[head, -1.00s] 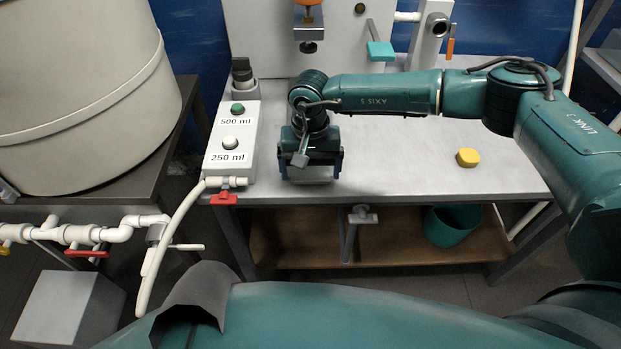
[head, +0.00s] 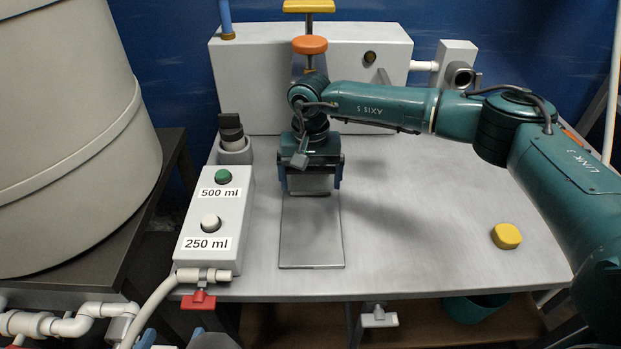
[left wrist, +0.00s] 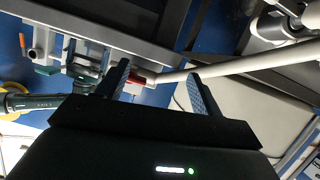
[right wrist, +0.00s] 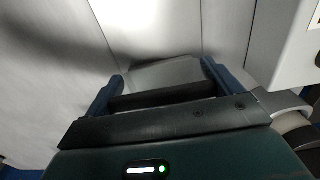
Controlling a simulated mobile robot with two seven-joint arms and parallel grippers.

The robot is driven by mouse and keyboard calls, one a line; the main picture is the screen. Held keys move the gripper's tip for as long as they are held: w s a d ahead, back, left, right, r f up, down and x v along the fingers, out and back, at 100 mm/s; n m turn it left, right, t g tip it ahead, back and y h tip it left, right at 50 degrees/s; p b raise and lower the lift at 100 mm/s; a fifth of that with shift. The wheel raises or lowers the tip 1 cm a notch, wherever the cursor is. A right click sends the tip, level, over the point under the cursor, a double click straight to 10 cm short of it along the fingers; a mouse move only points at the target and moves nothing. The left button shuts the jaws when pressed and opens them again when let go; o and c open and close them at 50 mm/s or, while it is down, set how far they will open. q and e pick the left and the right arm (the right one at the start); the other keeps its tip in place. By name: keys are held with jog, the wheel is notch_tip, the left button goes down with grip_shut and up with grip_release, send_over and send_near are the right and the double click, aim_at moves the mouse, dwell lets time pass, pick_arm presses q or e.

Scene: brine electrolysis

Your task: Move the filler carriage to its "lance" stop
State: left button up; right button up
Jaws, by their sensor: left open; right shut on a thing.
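My right gripper (head: 311,188) comes in from the right over the bench, pointing down. It is shut on a pale grey block, seemingly the filler carriage (head: 310,184), mostly hidden by the gripper. In the right wrist view a light, smooth piece (right wrist: 165,75) shows between the fingers. A thin-outlined grey rectangle (head: 312,240) runs from below the gripper toward the bench front; I cannot tell whether it is a track or part of the carriage. Behind the gripper stands an orange knob (head: 309,45) on a stem. My left gripper (left wrist: 155,78) is open and empty.
The button box (head: 213,222), with green and white buttons, stands left of the gripper. A red-handled valve (head: 198,300) is at the front edge. A yellow block (head: 507,236) lies on the right; the bench (head: 420,230) between is clear. A large tank (head: 70,130) stands left.

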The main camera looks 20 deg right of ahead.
jog(key=shift+w+d+r, duration=0.15)
jog(key=shift+w+r, duration=0.1)
jog(key=shift+w, duration=0.05)
jog(key=o, duration=1.1)
jog(key=shift+f, duration=0.1)
jog(key=shift+s+f, duration=0.1)
jog(key=shift+s, duration=0.05)
